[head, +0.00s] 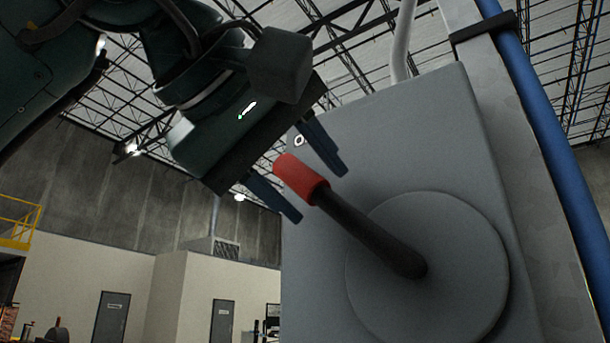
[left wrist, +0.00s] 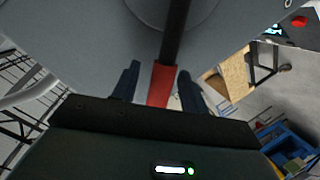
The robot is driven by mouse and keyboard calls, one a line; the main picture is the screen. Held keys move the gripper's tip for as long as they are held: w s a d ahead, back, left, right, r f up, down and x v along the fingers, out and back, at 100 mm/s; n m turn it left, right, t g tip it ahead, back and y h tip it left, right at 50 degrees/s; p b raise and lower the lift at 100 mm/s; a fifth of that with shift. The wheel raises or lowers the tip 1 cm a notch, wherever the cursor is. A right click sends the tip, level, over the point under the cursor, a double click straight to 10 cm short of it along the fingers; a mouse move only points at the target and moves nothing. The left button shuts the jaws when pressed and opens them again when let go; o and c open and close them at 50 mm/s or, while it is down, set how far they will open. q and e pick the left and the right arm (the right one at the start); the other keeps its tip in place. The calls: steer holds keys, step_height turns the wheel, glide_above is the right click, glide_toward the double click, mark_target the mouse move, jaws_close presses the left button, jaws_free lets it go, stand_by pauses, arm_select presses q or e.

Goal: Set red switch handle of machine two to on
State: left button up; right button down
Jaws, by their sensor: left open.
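The switch handle is a dark lever with a red grip (head: 301,179) at its end, rising up and left from a round grey hub (head: 440,275) on a grey machine box (head: 390,140). My left gripper (head: 318,195) is open, with its two blue fingers on either side of the red grip. In the left wrist view the red grip (left wrist: 161,84) lies between the two fingers (left wrist: 157,82), with a gap visible on the right side. Contact on the left side is hard to tell. My right gripper is out of view.
A blue pipe (head: 550,150) and a grey post run along the right of the box. The wrist view shows a wooden panel (left wrist: 232,75) and blue bins (left wrist: 288,145) far below. A wall with doors stands far behind at left.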

arm_select(q)
steer(key=b+v, duration=0.1)
steer(key=v, duration=1.1)
steer(key=shift+s+a, duration=0.3)
